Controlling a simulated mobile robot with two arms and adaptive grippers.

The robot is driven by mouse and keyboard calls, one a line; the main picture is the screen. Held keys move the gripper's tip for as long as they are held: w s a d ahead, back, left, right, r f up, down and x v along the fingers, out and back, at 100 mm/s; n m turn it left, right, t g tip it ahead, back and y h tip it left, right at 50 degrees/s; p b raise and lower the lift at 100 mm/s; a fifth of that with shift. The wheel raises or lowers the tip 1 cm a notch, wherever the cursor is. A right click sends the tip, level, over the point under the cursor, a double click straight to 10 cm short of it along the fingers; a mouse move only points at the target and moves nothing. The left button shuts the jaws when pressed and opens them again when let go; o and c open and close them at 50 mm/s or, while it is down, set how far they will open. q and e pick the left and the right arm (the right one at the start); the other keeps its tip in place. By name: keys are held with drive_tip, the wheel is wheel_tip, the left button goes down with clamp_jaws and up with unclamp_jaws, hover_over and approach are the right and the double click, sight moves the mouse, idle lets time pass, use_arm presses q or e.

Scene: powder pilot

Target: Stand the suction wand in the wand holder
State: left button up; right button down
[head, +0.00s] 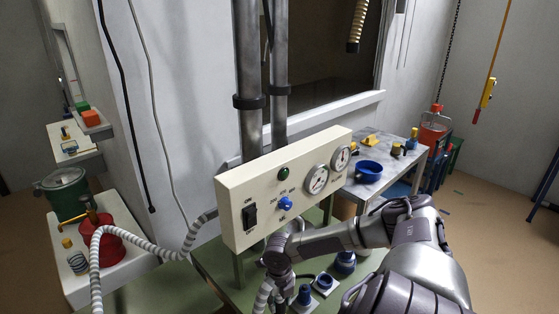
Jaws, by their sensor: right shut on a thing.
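My right gripper (276,258) is low in front of the cream control panel, just below its lower edge. It is shut on what appears to be the suction wand, mostly hidden by the gripper and panel. A pale ribbed hose (262,297) shows just below the gripper. Blue fittings (305,295) stand on the green bench to the right of the gripper, partly covered by my arm. I cannot tell which of them, if any, is the wand holder. My left gripper is not in view.
The control panel (236,188) with switch, blue knob and gauges stands close above my gripper. A grey table (385,150) holds a blue bowl (368,171). Steel pipes (249,125) rise behind the panel.

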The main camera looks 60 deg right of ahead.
drive_tip(key=shift+f+b, duration=0.95)
drive_tip(key=shift+f, duration=0.5)
idle(0.3)
drive_tip(key=c, duration=0.6)
unclamp_jaws()
drive_tip(key=shift+c, duration=0.2)
drive_tip(key=shift+c, duration=0.2)
drive_tip(key=shift+c, duration=1.2)
drive_tip(key=shift+r, duration=0.1)
